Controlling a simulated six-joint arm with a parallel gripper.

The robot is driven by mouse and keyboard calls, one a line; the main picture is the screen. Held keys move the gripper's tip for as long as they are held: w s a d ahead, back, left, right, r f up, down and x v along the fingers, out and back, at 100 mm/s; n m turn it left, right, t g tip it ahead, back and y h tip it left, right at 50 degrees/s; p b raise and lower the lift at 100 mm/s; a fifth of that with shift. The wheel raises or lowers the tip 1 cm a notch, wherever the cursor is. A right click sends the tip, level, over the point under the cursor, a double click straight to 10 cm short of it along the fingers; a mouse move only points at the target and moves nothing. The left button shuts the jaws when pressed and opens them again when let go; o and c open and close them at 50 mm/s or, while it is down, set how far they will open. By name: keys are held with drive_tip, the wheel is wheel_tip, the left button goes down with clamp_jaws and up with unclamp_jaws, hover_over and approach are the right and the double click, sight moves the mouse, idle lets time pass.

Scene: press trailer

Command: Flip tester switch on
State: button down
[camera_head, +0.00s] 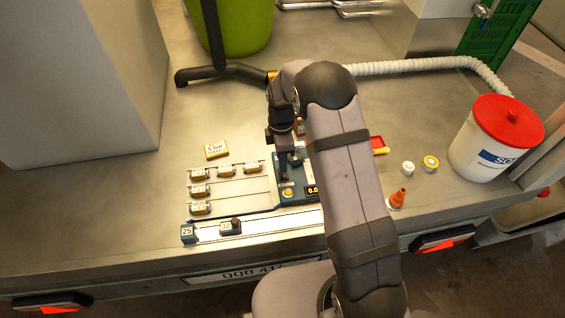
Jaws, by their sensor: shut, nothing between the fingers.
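The tester (288,190) is a small dark blue unit with a yellow round button and a lit display reading something like "0.0". It stands near the front edge of the trailer bed, left of my arm. My gripper (291,160) is shut and empty, pointing down at the rear part of the tester. I cannot tell whether it touches the tester. The switch cannot be made out; my gripper and arm hide part of the tester.
Several small labelled blocks (227,170) sit on rails left of the tester. A sliding rail (260,226) runs along the front. A red-lidded white bucket (483,150), an orange cone nozzle (397,199) and small caps (430,163) stand right of my arm. A green bin (235,25) is behind.

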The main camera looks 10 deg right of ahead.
wheel_tip(320, 180, up, 12)
drive_tip(key=s+b, duration=0.1)
drive_tip(key=shift+s, duration=0.25)
idle(0.5)
drive_tip(key=m, duration=1.1)
hover_over(283, 177)
drive_tip(key=s, duration=0.3)
wheel_tip(283, 177, down, 5)
drive_tip(key=s+d+f+m, duration=0.1)
drive_tip(key=s+m, duration=0.3)
drive_tip(key=s, duration=0.3)
drive_tip(key=s+d+r+m+p, duration=0.1)
drive_tip(key=s+d+r+m, duration=0.15)
drive_tip(key=s, duration=1.05)
wheel_tip(283, 177, up, 6)
drive_tip(key=w+d+t+p, duration=0.1)
drive_tip(key=shift+w+d+f, duration=0.15)
drive_tip(key=shift+w+d, duration=0.15)
drive_tip(key=shift+w, duration=0.1)
